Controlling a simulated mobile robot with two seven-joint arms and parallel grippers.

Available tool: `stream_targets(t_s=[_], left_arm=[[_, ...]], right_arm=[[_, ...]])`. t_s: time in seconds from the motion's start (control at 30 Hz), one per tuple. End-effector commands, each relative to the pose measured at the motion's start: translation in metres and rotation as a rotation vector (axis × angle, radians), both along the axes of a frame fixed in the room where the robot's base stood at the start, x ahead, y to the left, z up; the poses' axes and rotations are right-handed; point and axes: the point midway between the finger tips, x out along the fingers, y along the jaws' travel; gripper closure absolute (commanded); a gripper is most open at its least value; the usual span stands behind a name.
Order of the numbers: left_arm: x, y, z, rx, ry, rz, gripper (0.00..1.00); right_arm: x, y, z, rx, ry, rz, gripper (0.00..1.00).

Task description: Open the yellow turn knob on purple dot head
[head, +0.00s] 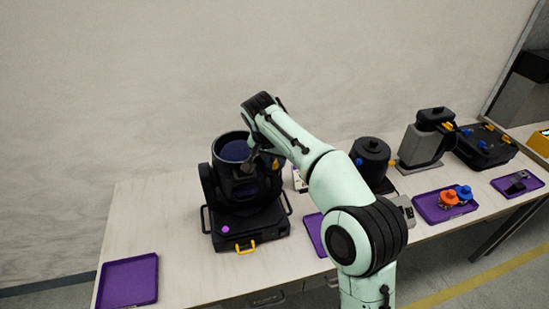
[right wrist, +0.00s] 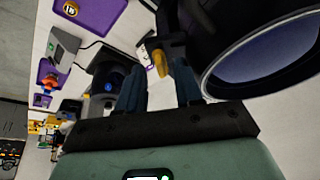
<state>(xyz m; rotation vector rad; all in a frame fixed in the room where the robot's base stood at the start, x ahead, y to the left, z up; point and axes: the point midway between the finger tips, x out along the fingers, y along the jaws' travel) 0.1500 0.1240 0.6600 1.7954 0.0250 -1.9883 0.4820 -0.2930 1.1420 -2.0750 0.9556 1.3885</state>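The purple dot head is a black stage light (head: 226,193) with a round dark blue lens, on a black base with a purple dot (head: 225,229). In the right wrist view its barrel and lens (right wrist: 270,65) fill the upper right. The yellow turn knob (right wrist: 160,63) sticks out from the side of the head, left of the barrel. My right gripper (right wrist: 159,75) is open, its two dark fingers pointing toward the knob, one on each side in the picture. Whether they touch it I cannot tell. In the head view my arm hides most of that side. My left gripper is not visible.
An empty purple tray (head: 128,280) lies at the table's left end. Right of my arm stand another black light (head: 371,158), a grey and black device (head: 424,140), a black case (head: 485,147) and a purple tray (head: 432,212) with orange and blue parts.

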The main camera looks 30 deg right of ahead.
Motion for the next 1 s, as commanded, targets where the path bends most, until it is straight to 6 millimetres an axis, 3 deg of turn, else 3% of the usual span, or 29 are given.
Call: stream_targets(t_s=[0.4,0.53,0.7,1.0], left_arm=[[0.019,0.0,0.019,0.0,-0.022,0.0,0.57],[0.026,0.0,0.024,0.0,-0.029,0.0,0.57],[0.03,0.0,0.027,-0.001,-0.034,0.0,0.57],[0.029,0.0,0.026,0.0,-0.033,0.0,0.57]], right_arm=[[-0.02,0.026,0.085,0.001,-0.009,0.002,0.65],[-0.025,0.032,0.104,0.0,-0.008,0.001,0.65],[-0.03,0.036,0.116,-0.001,-0.004,0.0,0.65],[-0.032,0.037,0.118,0.0,-0.002,-0.001,0.65]])
